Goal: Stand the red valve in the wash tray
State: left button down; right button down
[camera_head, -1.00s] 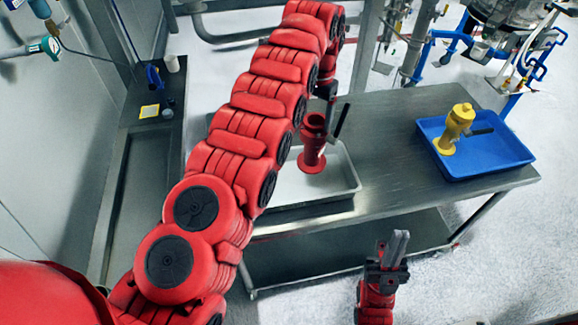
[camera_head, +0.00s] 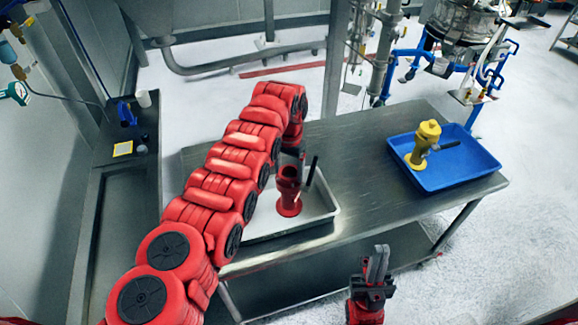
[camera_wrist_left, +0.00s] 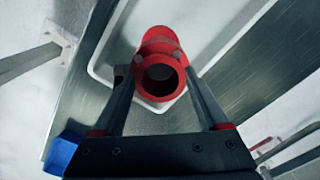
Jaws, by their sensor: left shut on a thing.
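The red valve (camera_head: 289,199) is upright, with its round base over the floor of the pale tray (camera_head: 325,217) on the steel table. I cannot tell whether the base touches the tray floor. My left gripper (camera_head: 302,172) is shut on the valve near its upper part. In the left wrist view the valve (camera_wrist_left: 160,68) sits between the two fingers (camera_wrist_left: 160,95), its open top facing the camera, with the tray rim (camera_wrist_left: 99,70) around it. My right gripper (camera_head: 377,262) is in front of the table, away from the valve. Its fingers look close together, but their gap is unclear.
A blue tray (camera_head: 475,178) with a yellow valve (camera_head: 424,146) stands on the right of the table. The steel table top (camera_head: 350,150) is bare between the trays. A side counter on the left holds a white cup (camera_head: 143,98) and small items.

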pick_arm(q)
jog(key=shift+f+b, duration=0.15)
jog(key=shift+b, duration=0.15)
grip_release()
jog(key=shift+r, duration=0.4)
notch_tip(320, 180, up, 6)
jog(key=shift+d+r+b, duration=0.15)
jog(key=shift+r+b, duration=0.05)
jog(key=shift+b, duration=0.85)
jog(key=r+p, duration=0.3)
jog(key=r, duration=0.2)
jog(key=shift+a+r, duration=0.15)
jog(key=shift+a, duration=0.05)
